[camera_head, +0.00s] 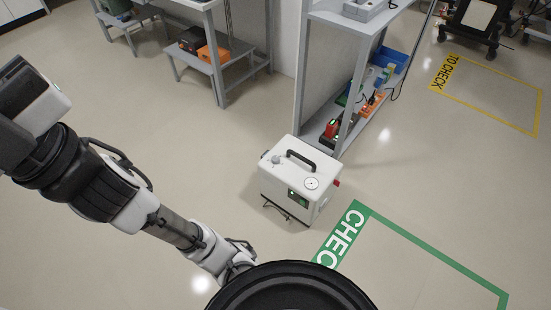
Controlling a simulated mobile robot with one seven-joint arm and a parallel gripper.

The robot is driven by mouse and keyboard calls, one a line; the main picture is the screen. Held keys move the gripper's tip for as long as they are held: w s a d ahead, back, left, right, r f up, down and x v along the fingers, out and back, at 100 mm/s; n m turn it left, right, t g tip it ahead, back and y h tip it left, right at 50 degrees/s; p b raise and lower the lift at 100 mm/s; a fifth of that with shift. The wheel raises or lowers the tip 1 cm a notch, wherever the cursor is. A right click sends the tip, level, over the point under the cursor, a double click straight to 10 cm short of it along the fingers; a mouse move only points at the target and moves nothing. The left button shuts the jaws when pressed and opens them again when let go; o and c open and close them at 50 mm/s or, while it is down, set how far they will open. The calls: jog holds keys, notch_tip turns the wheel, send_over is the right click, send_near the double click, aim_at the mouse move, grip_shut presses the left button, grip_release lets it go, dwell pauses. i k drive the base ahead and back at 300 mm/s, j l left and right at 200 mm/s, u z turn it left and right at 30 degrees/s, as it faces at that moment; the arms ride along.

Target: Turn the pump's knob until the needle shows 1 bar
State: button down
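The pump (289,190) is a white box with a black carrying handle (300,158), standing on the floor near the middle of the camera_head view. A small round white gauge (312,183) sits on its top near the front right corner; its needle is too small to read. A small grey knob (276,160) shows on the top at the left.
A grey shelf unit (347,85) with a blue bin (391,62) stands close behind the pump. A green floor marking (432,254) lies to the right, a yellow one (490,96) farther back. A low grey shelf (222,68) stands back left. The floor left of the pump is clear.

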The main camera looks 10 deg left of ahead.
aim_at(276, 160)
jog(key=i+j+u, duration=0.2)
jog(key=i, duration=0.9)
jog(key=k+l, duration=0.05)
